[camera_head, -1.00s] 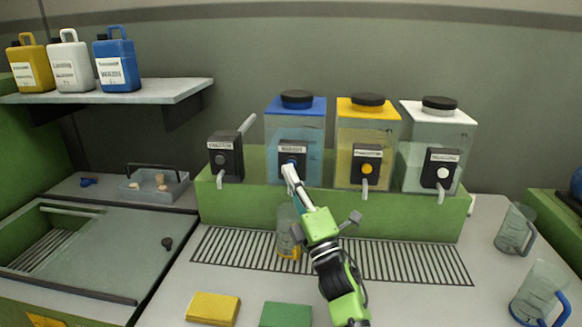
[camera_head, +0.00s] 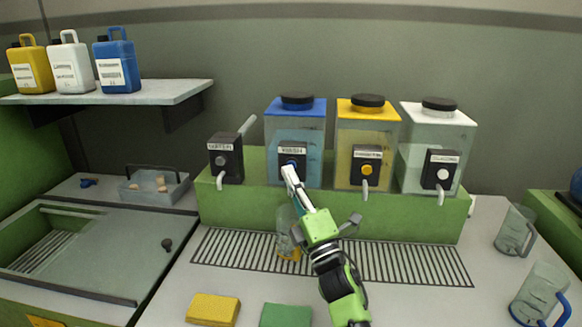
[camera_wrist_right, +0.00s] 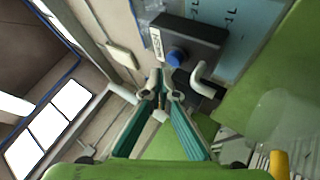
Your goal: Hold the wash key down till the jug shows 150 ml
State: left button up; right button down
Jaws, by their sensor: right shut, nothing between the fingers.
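The wash tank (camera_head: 296,125) is the blue-lidded one, with a black tap block and a blue key (camera_head: 291,163) on its front. My right gripper (camera_head: 290,174) is shut and empty, its fingertips at the key. In the wrist view the closed fingertips (camera_wrist_right: 164,84) lie just beside the blue key (camera_wrist_right: 176,57); I cannot tell whether they press it. A clear jug (camera_head: 283,222) with yellow near its base stands on the drain grille below the tap, partly hidden by my gripper. It also shows in the wrist view (camera_wrist_right: 280,118). Its level and marks are not readable. My left gripper is out of view.
A yellow-lidded tank (camera_head: 367,125) and a white-lidded tank (camera_head: 438,128) stand to the right, a lever tap (camera_head: 225,157) to the left. Two more jugs (camera_head: 515,230) (camera_head: 541,292) are at the right. A yellow sponge (camera_head: 213,309) and a green sponge (camera_head: 286,315) lie in front.

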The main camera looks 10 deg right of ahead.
jog(key=shift+w, duration=0.1)
jog(key=shift+w+d+b, duration=0.1)
jog(key=shift+w+b, duration=0.2)
jog(key=shift+w+d, duration=0.15)
jog(key=shift+w, duration=0.25)
dwell(7.2)
